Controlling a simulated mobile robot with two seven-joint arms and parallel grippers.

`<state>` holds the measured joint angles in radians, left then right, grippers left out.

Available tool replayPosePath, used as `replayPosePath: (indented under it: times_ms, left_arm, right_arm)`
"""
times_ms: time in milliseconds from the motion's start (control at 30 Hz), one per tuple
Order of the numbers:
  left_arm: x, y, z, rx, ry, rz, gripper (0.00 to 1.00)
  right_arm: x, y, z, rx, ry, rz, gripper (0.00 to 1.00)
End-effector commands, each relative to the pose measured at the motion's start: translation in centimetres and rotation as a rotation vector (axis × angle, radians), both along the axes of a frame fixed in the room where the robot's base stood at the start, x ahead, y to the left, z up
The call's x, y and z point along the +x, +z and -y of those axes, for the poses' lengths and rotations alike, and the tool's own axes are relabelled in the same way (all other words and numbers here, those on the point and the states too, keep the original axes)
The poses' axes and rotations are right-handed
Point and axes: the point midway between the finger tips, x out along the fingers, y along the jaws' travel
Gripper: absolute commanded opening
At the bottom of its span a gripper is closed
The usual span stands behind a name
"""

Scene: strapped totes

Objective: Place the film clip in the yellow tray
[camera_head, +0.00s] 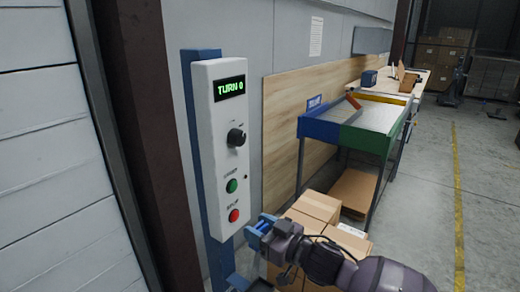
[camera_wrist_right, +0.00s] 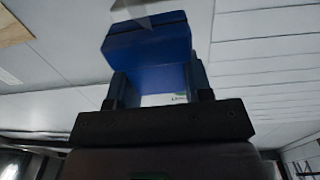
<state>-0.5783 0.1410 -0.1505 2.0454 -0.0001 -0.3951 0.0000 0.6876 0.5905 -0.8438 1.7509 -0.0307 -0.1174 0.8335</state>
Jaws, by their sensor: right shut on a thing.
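My right gripper (camera_head: 262,230) reaches in from the lower right, in front of the lower end of the white control panel. In the right wrist view (camera_wrist_right: 158,88) it is shut on a blue block (camera_wrist_right: 148,45), which may be the film clip; its shape does not make this certain. A light pointed piece shows at the block's far edge. A yellow strip (camera_head: 384,98) runs along the far edge of a table with blue and green sides; I cannot tell whether this is the yellow tray. The gripper is well short of that table. My left gripper is not in view.
The white control panel (camera_head: 220,150) on a blue post reads "TURN 0" and has a knob, a green button and a red button. Cardboard boxes (camera_head: 318,206) stand just beyond my right gripper. The floor right of the table is clear, with a yellow line (camera_head: 457,190).

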Motion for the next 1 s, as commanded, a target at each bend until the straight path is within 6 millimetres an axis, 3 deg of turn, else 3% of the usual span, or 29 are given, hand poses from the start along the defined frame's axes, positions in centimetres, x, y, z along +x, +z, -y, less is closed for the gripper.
replayPosePath:
  times_ms: [233, 400, 633, 1000]
  left_arm:
    - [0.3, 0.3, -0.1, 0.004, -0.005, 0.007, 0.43]
    - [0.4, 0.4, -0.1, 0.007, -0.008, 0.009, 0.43]
    - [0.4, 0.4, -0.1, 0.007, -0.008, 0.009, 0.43]
    - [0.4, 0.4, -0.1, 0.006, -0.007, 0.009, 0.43]
  right_arm:
    - [-0.5, 5.5, 0.6, 0.005, -0.13, 0.004, 0.23]
    - [-2.3, 7.3, 3.7, 0.008, -0.305, -0.002, 0.23]
    - [-4.6, 7.1, 9.3, 0.006, -0.54, -0.005, 0.23]
    - [-8.7, 3.9, 17.1, -0.001, -0.798, -0.005, 0.23]
